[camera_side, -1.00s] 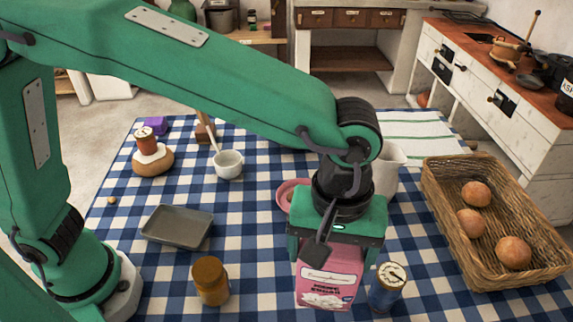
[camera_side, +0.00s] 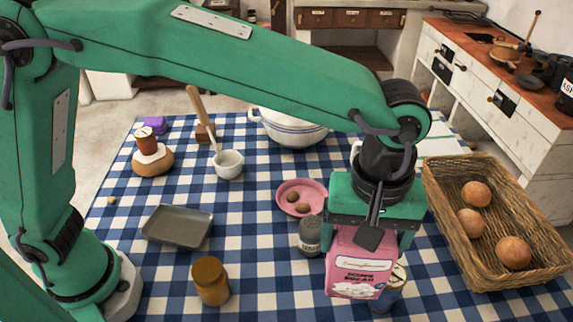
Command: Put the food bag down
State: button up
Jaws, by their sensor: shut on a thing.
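The food bag (camera_side: 359,268) is pink with a white label and dark print. My gripper (camera_side: 368,238) points down and is shut on the bag's upper part, one finger on each side. The bag hangs at the front right of the table, slightly tilted. I cannot tell whether its base touches the cloth. It partly covers a blue jar with a dial-like lid (camera_side: 397,275) right behind it. A grey, dark-lidded jar (camera_side: 309,236) stands just left of the bag.
The blue checked table (camera_side: 262,262) has a wicker basket of rolls (camera_side: 447,222) at right. A pink plate (camera_side: 287,208), white pot (camera_side: 291,131), mortar (camera_side: 229,165), grey tray (camera_side: 178,243) and amber jar (camera_side: 210,284) stand around. Cloth is clear between the amber jar and the bag.

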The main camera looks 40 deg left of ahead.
jog(key=w+f+n, duration=0.1)
jog(key=w+n, duration=0.1)
jog(key=w, duration=1.9)
jog(key=shift+w+d, duration=0.15)
jog(key=shift+w, duration=0.2)
notch_tip(320, 180, down, 6)
dwell(0.6)
jog(key=shift+f, duration=2.1)
